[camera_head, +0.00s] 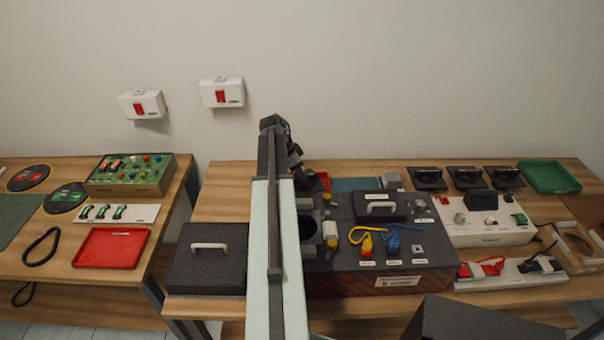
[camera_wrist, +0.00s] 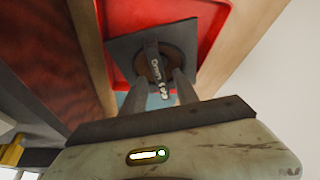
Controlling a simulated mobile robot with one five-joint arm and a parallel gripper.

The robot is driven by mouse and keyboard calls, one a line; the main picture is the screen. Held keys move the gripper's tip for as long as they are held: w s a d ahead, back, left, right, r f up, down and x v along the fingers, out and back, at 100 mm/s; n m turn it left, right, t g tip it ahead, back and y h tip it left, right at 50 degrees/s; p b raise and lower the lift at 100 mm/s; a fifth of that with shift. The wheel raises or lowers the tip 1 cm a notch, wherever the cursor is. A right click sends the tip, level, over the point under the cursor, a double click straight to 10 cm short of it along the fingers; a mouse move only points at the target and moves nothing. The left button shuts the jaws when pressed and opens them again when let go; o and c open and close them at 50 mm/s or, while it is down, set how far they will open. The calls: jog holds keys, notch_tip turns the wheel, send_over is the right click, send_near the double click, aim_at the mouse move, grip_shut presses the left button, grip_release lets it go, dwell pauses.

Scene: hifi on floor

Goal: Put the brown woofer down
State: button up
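The brown woofer (camera_wrist: 181,66) shows in the wrist view as a dark square plate with a round brown centre and a raised labelled grip bar. My gripper (camera_wrist: 160,80) has its two fingers on either side of this bar and looks shut on it. The woofer overlaps a red tray (camera_wrist: 207,15); whether it touches the tray I cannot tell. In the head view my gripper (camera_head: 297,172) is at the back of the table, partly behind my arm. A strip of the red tray (camera_head: 323,181) shows beside it. The woofer cannot be made out clearly there.
A dark speaker box (camera_head: 380,267) with a round opening, yellow and blue cables and a handled block stands right of my arm. A black case (camera_head: 208,259) is at left. A blue-grey mat (camera_head: 352,184) lies behind the box. Bare wood (camera_head: 227,190) shows left of my gripper.

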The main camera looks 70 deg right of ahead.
jog(key=p+v, duration=0.7)
jog(key=v, duration=0.2)
jog(key=shift+r, duration=0.3)
jog(key=shift+w+a, duration=0.1)
jog(key=w+a+f+n+t, duration=0.1)
jog(key=w+a+n, duration=0.6)
jog(key=w+a, duration=0.8)
jog(key=w+a+f+n+t, duration=0.15)
jog(key=w+a+n, duration=0.8)
jog(key=a, duration=0.95)
jog(key=w+a+n+y, duration=0.2)
jog(key=a+n, duration=0.8)
jog(key=a, duration=2.1)
jog(key=shift+w+a+r+n+t+y, duration=0.3)
jog(key=shift+w+n+t+y, duration=0.1)
jog(key=shift+y, duration=0.1)
